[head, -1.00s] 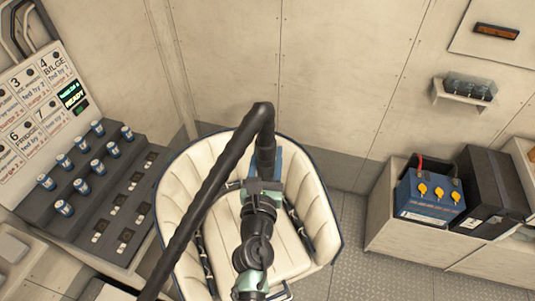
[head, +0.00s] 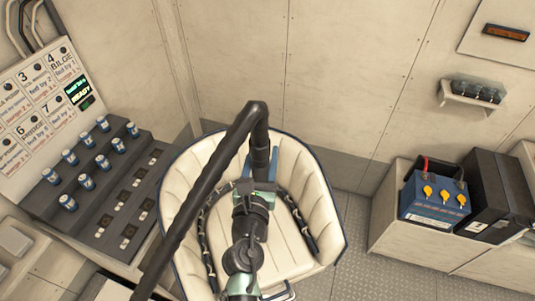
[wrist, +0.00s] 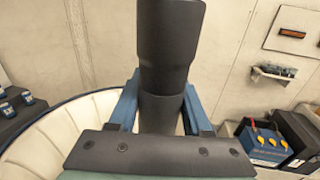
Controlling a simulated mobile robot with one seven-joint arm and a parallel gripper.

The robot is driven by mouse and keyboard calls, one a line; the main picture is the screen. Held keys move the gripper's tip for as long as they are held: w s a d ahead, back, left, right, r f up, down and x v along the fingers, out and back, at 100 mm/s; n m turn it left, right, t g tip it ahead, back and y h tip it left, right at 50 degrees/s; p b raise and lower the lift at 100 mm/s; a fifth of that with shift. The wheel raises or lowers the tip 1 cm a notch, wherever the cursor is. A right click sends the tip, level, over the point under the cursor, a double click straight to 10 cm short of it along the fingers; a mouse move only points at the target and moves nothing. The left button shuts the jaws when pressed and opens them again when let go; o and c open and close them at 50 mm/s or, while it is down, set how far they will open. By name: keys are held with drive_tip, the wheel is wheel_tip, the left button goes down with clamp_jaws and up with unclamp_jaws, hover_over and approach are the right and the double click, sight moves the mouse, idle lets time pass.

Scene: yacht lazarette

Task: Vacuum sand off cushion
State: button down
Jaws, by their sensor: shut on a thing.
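The cushion (head: 284,241) is the cream, ribbed padding of a blue-edged tub seat in the middle of the head view. My gripper (head: 260,175) is above the seat, shut on a thick black vacuum hose or nozzle (head: 259,140). In the wrist view, the blue fingers of my gripper (wrist: 161,108) stand on both sides of the black tube (wrist: 169,50). The hose rises from the grip, bends and runs down to the lower left. My arm hides part of the cushion and the nozzle's working end. I cannot make out any sand or tell whether the nozzle touches the cushion.
Dark cords or straps (head: 300,222) lie along both sides of the seat. A stepped panel with several small cans (head: 88,182) stands at left. A blue battery (head: 436,200) and a black box (head: 495,195) sit on a ledge at right. Bare metal floor (head: 362,250) shows right of the seat.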

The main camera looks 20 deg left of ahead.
sight(258, 173)
drive_tip(key=shift+s+a+r, duration=0.1)
drive_tip(key=shift+s+a, duration=0.2)
drive_tip(key=shift+a, duration=0.05)
idle(0.3)
drive_tip(key=shift+d, duration=0.1)
idle(0.5)
drive_tip(key=d, duration=0.1)
drive_tip(key=s+d+p, duration=0.1)
drive_tip(key=d, duration=0.1)
drive_tip(key=s+d+p, duration=0.1)
drive_tip(key=shift+d, duration=0.4)
idle(0.6)
idle(0.5)
drive_tip(key=shift+a, duration=0.1)
idle(0.4)
drive_tip(key=shift+s+a+b, duration=0.25)
drive_tip(key=shift+a, duration=0.35)
drive_tip(key=shift+s+a+b, duration=0.2)
drive_tip(key=shift+s+a, duration=0.1)
drive_tip(key=shift+a, duration=0.35)
drive_tip(key=shift+s+a+b, duration=0.25)
drive_tip(key=shift+a, duration=0.35)
